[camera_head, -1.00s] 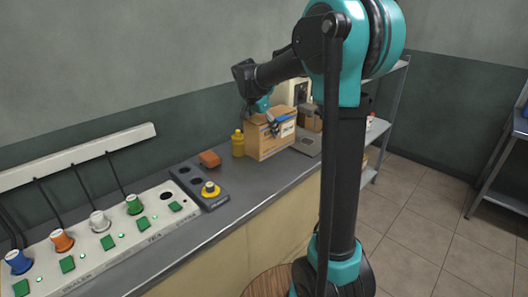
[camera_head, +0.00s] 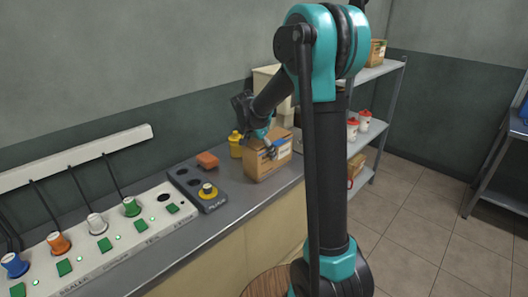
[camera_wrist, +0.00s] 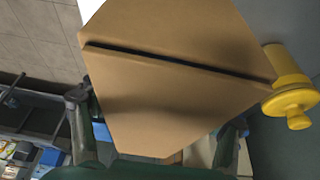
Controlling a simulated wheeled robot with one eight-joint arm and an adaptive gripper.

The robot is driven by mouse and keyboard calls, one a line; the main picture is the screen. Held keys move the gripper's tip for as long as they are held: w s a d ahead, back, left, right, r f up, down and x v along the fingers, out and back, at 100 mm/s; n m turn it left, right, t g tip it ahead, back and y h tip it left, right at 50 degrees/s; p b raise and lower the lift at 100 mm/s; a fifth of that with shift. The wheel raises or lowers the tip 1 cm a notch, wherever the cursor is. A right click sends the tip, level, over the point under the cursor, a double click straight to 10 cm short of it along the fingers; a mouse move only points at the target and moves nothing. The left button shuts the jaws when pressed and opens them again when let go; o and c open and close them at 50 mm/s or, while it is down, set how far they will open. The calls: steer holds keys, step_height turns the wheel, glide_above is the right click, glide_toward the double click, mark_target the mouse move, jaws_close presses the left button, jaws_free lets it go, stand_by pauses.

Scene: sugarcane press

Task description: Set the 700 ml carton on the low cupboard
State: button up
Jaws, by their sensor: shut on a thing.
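A brown cardboard carton (camera_head: 256,164) with a printed side is at the far end of the grey-topped, cream-fronted counter (camera_head: 229,217). My gripper (camera_head: 268,147) comes from above and is shut on the carton. I cannot tell whether the carton's underside touches the counter. No size label is readable. I cannot tell for sure which piece of furniture is the low cupboard.
A yellow bottle (camera_head: 236,149) stands close to the carton; its cap also shows in the wrist view (camera_wrist: 290,103). An orange-brown block (camera_head: 207,160) and a dark button box (camera_head: 197,188) lie nearer. A metal shelf (camera_head: 378,72) with red-capped containers (camera_head: 364,119) stands beyond.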

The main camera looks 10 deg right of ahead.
steer(key=shift+f, duration=0.1)
steer(key=o, duration=1.2)
steer(key=v, duration=1.2)
steer(key=shift+d+r, duration=0.1)
steer(key=shift+r, duration=0.1)
